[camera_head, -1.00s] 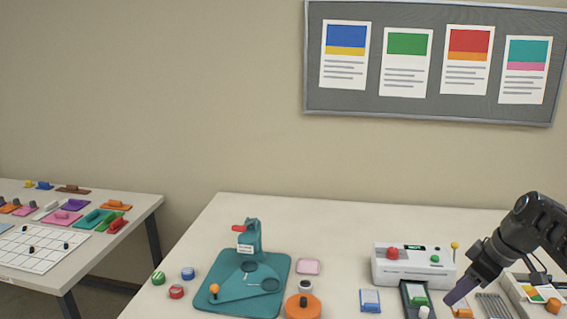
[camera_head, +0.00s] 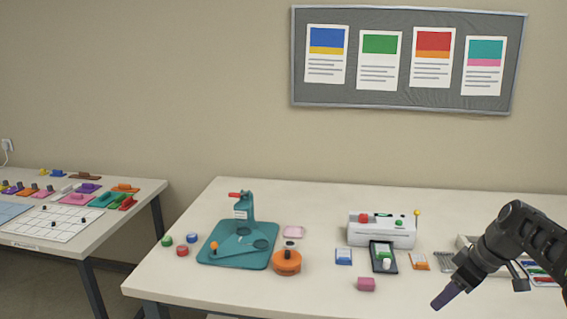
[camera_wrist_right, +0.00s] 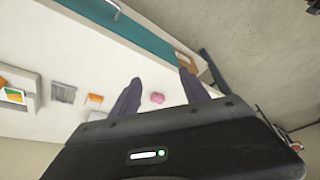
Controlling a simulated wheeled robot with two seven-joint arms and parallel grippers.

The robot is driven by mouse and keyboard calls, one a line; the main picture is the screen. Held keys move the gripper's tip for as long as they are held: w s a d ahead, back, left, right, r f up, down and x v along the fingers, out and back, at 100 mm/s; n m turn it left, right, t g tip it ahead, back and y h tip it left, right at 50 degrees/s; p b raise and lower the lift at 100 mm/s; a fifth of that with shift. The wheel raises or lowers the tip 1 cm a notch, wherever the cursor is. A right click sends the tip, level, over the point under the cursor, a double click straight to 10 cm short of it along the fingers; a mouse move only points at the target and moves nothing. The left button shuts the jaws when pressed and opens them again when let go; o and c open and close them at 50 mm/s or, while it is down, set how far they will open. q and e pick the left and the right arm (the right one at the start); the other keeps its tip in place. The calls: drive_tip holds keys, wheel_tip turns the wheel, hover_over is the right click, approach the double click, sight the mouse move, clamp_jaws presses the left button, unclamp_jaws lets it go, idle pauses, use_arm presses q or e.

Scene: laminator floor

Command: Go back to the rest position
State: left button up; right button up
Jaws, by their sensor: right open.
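My right gripper (camera_head: 447,296) comes in from the right in the head view, in front of the right part of the main table (camera_head: 330,200). It points down and to the left, and nothing shows between its fingers. In the right wrist view its two dark fingers (camera_wrist_right: 160,95) stand apart, open and empty. My left gripper is not in view.
A side table (camera_head: 130,197) holds several coloured pieces.

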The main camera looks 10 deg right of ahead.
drive_tip(key=a+f+m+g+y, duration=0.1)
drive_tip(key=a+f+m, duration=0.1)
drive_tip(key=a+f, duration=0.95)
drive_tip(key=a+f+m+g, duration=0.1)
drive_tip(key=a+f+m, duration=0.1)
drive_tip(key=a+f, duration=1)
drive_tip(key=s+a+f+m, duration=0.1)
drive_tip(key=s+a+f, duration=0.4)
drive_tip(key=s, duration=0.3)
drive_tip(key=s+a+f+m, duration=0.1)
drive_tip(key=s+a+f, duration=0.4)
drive_tip(key=s+f, duration=0.1)
drive_tip(key=s+a+f+m+g, duration=0.1)
drive_tip(key=s+a+f+m, duration=0.1)
drive_tip(key=s+a+f, duration=0.3)
drive_tip(key=s, duration=0.4)
drive_tip(key=shift+s+f+y, duration=0.15)
drive_tip(key=shift+s+y, duration=0.15)
drive_tip(key=shift+a, duration=0.1)
drive_tip(key=shift+c, duration=0.2)
